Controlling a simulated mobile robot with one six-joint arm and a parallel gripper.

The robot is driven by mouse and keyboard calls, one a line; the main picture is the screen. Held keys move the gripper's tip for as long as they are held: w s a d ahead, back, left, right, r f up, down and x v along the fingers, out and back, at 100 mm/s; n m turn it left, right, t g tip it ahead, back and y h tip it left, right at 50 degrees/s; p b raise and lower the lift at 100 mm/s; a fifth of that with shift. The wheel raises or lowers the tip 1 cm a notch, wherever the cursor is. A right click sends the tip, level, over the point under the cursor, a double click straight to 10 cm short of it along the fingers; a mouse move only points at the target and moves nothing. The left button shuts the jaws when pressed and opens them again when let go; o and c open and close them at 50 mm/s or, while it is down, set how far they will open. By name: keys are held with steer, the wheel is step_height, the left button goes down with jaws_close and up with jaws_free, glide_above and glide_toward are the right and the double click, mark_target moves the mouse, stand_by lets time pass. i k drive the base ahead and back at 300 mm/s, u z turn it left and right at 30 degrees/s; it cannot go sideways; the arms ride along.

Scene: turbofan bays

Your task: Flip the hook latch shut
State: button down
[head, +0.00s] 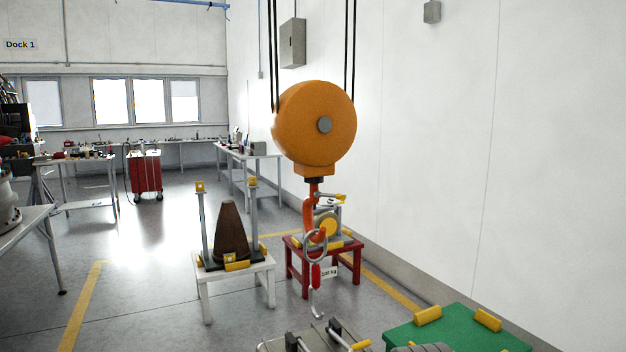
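A large orange hook block (316,125) hangs on black cables in the middle of the head view. Under it hangs an orange-red crane hook (308,216). A grey ring (315,246) sits at the hook's bowl, with a red link (316,275) and a small grey hook (317,304) hanging below it. A small grey piece (326,195) shows to the right of the hook's upper part. It may be the hook latch, but it is too small to tell, and I cannot tell whether the latch is open or shut. My gripper is not in view.
A red stand (290,262) with a grey and yellow part is behind the hook. A white stand (237,270) with a brown cone (231,232) is to its left. A green table (455,330) is at the lower right. Floor is clear at left.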

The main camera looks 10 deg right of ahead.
mark_target(340, 197)
steer(key=i, duration=1.1)
steer(key=z, duration=0.1)
